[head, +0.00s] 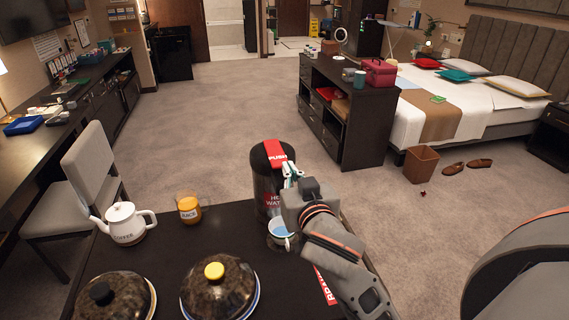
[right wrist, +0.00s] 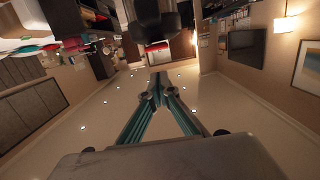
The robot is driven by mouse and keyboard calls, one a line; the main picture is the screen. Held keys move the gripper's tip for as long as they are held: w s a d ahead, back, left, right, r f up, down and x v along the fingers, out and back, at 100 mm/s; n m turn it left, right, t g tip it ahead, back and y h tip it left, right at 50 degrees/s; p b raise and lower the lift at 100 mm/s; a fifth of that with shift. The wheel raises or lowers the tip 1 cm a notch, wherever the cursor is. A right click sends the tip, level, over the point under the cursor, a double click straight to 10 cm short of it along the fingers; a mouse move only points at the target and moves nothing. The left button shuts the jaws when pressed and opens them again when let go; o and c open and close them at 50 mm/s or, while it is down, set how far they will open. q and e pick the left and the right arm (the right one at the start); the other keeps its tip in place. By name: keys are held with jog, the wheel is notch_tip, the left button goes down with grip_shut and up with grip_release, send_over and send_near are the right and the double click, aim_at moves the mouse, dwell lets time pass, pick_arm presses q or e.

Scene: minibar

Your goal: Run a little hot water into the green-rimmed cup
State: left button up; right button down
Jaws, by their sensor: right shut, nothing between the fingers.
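A dark hot water dispenser (head: 264,193) stands near the tray table's far edge, with a red PUSH strip (head: 275,152) on its top. A small white cup (head: 283,242) stands right in front of it, with bluish colour inside; its rim colour is hard to tell. My right gripper (head: 290,172) is beside the dispenser's top, just by the lower end of the PUSH strip; I cannot tell whether it touches. In the right wrist view its teal-edged fingers (right wrist: 157,86) meet with nothing between them. My left gripper is not in view.
On the dark table (head: 205,240) are a white coffee pot (head: 125,223), an orange-filled jar (head: 188,209), a dark lidded dish (head: 115,300) and another with a yellow knob (head: 215,271). My right forearm covers the table's right side. A chair (head: 90,170) stands left.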

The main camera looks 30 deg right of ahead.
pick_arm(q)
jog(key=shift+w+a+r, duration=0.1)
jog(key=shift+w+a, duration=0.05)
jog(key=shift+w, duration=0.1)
pick_arm(e)
jog(key=shift+v, duration=1.15)
jog(key=shift+a, duration=0.1)
